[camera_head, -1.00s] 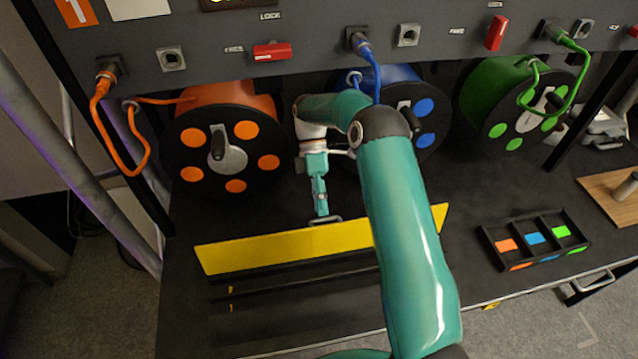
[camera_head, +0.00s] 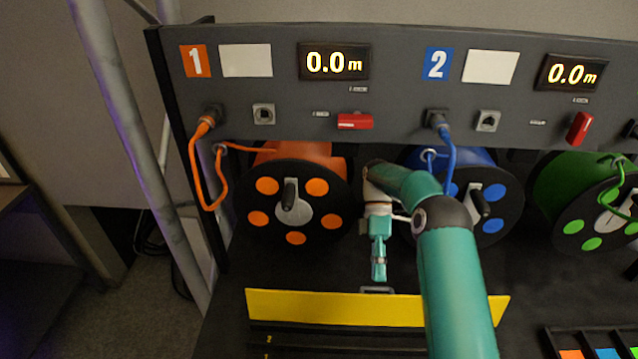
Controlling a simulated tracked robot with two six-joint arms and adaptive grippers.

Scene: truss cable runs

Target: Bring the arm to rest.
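My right arm comes in from the bottom and bends at a dark elbow joint. Its gripper (camera_head: 378,272) points down between the orange reel and the blue reel, just above the handle of the yellow panel. The fingers look close together, but they are too small to tell whether they are open or shut. I see nothing held in them. My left gripper is not in view. The orange cable reel (camera_head: 335,205) stands at the left, and the blue cable reel (camera_head: 497,222) is partly hidden behind my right arm.
A grey panel (camera_head: 395,108) carries sockets, red lock levers and displays reading 0.0 m. The yellow panel (camera_head: 310,306) has a grey handle (camera_head: 377,290). A green reel (camera_head: 572,212) and a divided tray (camera_head: 556,345) are at the right. A metal truss (camera_head: 138,140) stands left.

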